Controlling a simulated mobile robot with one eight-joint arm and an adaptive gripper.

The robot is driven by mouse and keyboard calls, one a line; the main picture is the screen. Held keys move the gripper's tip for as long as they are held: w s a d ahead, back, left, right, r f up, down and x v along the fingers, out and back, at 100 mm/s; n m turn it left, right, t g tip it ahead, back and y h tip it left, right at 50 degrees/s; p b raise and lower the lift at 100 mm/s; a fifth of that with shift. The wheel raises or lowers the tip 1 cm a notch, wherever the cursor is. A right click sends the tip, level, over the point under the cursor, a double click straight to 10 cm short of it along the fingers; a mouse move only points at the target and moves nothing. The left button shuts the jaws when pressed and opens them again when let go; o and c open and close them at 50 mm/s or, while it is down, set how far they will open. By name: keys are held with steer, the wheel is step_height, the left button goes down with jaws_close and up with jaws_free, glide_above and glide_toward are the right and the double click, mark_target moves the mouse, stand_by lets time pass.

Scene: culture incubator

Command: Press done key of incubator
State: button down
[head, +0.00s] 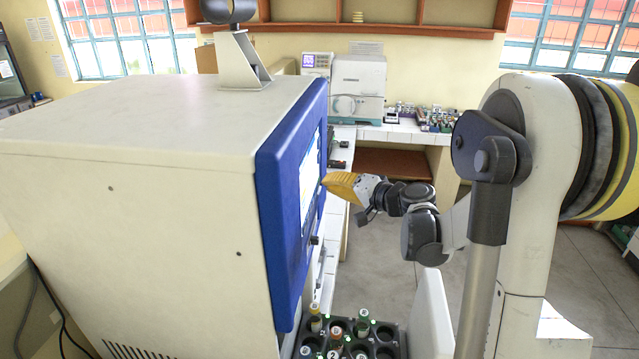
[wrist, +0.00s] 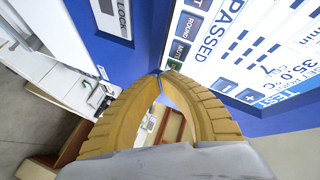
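The incubator (head: 130,150) is a large white box with a blue front panel (head: 285,190) in the head view. Its lit screen (head: 308,180) faces right and is seen at a steep angle. In the wrist view, the screen (wrist: 250,50) shows "PASSED", "35.0°C", "TEST" and keys marked "ROUND" and "MUTE". I cannot make out a key marked done. My gripper (head: 326,181) has yellow fingers pointing left at the screen. In the wrist view its fingertips (wrist: 161,73) meet beside the screen's edge, with nothing between them. I cannot tell whether they touch the panel.
A dark rack (head: 390,345) with several capped bottles stands below my gripper. A grey panel marked "LOCK" (wrist: 112,15) is on the blue front. A tiled counter (head: 400,133) with instruments (head: 358,85) runs along the back. Open floor lies at the right.

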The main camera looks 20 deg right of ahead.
steer(key=shift+s+d, duration=0.25)
steer(key=shift+d, duration=0.1)
steer(key=shift+s+d+b, duration=0.2)
steer(key=shift+s+d, duration=0.5)
steer(key=shift+d, duration=0.35)
steer(key=shift+s+d+b, duration=0.2)
steer(key=shift+s+d, duration=0.5)
steer(key=shift+d, duration=0.3)
